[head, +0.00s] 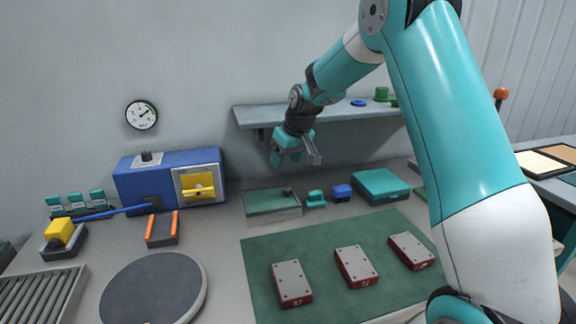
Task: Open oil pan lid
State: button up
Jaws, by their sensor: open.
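A shallow rectangular pan (272,209) with grey walls and a green top surface stands at the back middle of the bench; I take it as the oil pan. A small dark knob or handle (288,190) shows at its back right. I cannot tell whether the green surface is a lid or the pan's inside. A second box with a flat teal top (380,184) stands further right and looks closed. My gripper (296,161) is open and empty, in the air above the pan and apart from it, in front of the shelf.
Small teal (315,199) and blue (341,193) blocks sit between the two boxes. Three red-sided plates lie on a green mat (262,262) in front. A blue machine (148,184) stands left, a round grey disc (153,289) front left. A wall shelf (350,112) hangs behind my gripper.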

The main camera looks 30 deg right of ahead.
jog(key=p, duration=0.2)
send_near(287, 188)
jog(key=shift+m+t+h, duration=0.3)
jog(key=shift+m+h, duration=0.1)
jog(key=p+x, duration=0.1)
jog(key=x, duration=0.2)
jog(key=p+x, duration=0.2)
jog(key=x, duration=0.1)
jog(key=p+x, duration=0.1)
jog(key=x, duration=0.2)
jog(key=shift+s+a+f, duration=0.2)
jog(key=shift+a+f, duration=0.15)
jog(key=shift+a, duration=0.05)
jog(key=shift+c, duration=0.2)
grip_shut()
